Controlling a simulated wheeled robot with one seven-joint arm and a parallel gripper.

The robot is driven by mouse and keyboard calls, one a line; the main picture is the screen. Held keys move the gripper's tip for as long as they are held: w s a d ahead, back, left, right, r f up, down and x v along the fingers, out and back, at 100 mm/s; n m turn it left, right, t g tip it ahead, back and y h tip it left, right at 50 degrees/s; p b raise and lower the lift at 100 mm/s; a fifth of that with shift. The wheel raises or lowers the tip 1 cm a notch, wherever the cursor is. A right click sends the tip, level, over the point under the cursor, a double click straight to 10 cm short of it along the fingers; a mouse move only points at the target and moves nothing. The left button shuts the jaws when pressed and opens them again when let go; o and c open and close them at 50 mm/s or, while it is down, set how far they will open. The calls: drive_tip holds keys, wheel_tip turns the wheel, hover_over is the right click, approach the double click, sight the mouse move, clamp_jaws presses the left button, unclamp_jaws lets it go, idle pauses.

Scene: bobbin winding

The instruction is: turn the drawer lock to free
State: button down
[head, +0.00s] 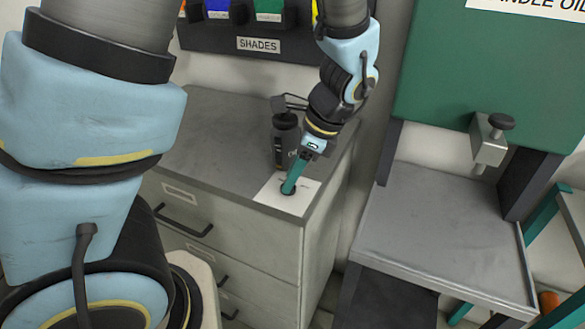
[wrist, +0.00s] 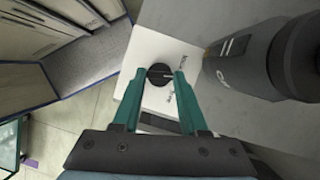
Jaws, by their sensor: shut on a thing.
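The drawer lock is a small dark round knob (wrist: 158,75) on a white plate (wrist: 146,52) at the front corner of the cabinet top. In the head view the plate (head: 298,203) shows around the knob, which my fingers partly hide. My gripper (wrist: 164,78) has teal fingers pointing down at the plate, shut on the knob, one finger on each side. It also shows in the head view (head: 290,186). A light line crosses the knob. Small lettering on the plate is too small to read.
A dark bottle (head: 285,140) stands on the cabinet top just behind the plate, close to my gripper. The cabinet's drawers (head: 225,235) look shut. A grey shelf (head: 440,235) under a green panel (head: 470,70) stands to the right. A shades rack (head: 255,25) hangs behind.

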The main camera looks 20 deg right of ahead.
drive_tip(key=m, duration=0.2)
drive_tip(key=m+t+h, duration=0.1)
drive_tip(key=m, duration=0.3)
drive_tip(key=shift+s+a+m+t+h, duration=0.15)
drive_tip(key=shift+s+m+t+h, duration=0.15)
drive_tip(key=shift+h, duration=0.1)
drive_tip(key=m+h, duration=0.1)
drive_tip(key=m, duration=0.1)
drive_tip(key=m+b, duration=0.1)
drive_tip(key=m, duration=0.2)
drive_tip(key=shift+a+t+h, duration=0.2)
drive_tip(key=shift+t+h, duration=0.2)
drive_tip(key=shift+c, duration=2.2)
unclamp_jaws()
drive_tip(key=p+v, duration=0.2)
drive_tip(key=v, duration=0.8)
drive_tip(key=shift+r+p, duration=0.35)
drive_tip(key=shift+r, duration=0.05)
drive_tip(key=shift+s+a, duration=0.1)
